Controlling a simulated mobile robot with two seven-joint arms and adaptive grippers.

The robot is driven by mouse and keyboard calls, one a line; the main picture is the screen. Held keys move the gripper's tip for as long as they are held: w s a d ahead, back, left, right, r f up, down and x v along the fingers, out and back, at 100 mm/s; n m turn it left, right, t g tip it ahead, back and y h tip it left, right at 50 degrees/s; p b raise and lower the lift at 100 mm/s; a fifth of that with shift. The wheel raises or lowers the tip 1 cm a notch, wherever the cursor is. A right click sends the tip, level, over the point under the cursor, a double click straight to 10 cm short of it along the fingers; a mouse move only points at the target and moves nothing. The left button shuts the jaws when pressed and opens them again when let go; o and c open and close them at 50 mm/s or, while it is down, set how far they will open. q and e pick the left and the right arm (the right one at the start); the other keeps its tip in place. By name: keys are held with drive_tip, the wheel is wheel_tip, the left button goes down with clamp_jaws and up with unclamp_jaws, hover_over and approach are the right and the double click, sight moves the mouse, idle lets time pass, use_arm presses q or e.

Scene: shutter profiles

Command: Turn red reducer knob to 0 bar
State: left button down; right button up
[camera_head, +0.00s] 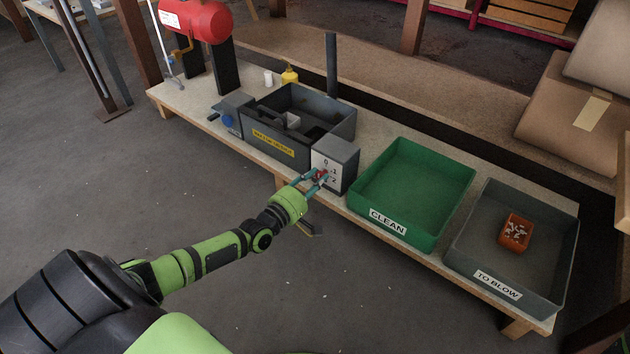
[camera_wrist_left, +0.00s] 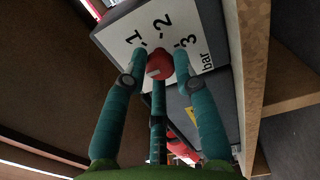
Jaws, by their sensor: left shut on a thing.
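The reducer is a grey box (camera_head: 338,158) with a white dial face on the bench front, between the dark blow-off box and the green crate. Its red knob (camera_wrist_left: 160,65) sits in the dial, with a white mark on one side, amid the figures 1, 2, 3 and the word bar in the wrist view. In the head view the figures 0, 1 and 2 show and the knob is mostly hidden. My left gripper (camera_head: 316,180) is shut on the red knob, its teal fingers (camera_wrist_left: 157,78) around it.
A green crate (camera_head: 408,232) marked CLEAN stands right of the reducer. Beyond it is a grey crate (camera_head: 462,262) marked TO BLOW, holding a small orange box (camera_head: 502,240). A dark box (camera_head: 268,134) is on the left. A red tank (camera_head: 197,20) stands at the back left.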

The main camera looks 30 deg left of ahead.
use_arm(q)
drive_tip(key=shift+d+f, duration=0.15)
drive_tip(key=shift+d, duration=0.1)
drive_tip(key=c, duration=1)
unclamp_jaws()
drive_tip(key=shift+a, duration=0.1)
drive_tip(key=shift+s, duration=0.1)
drive_tip(key=s, duration=1.2)
drive_tip(key=shift+a, duration=0.45)
drive_tip(key=shift+w, duration=0.1)
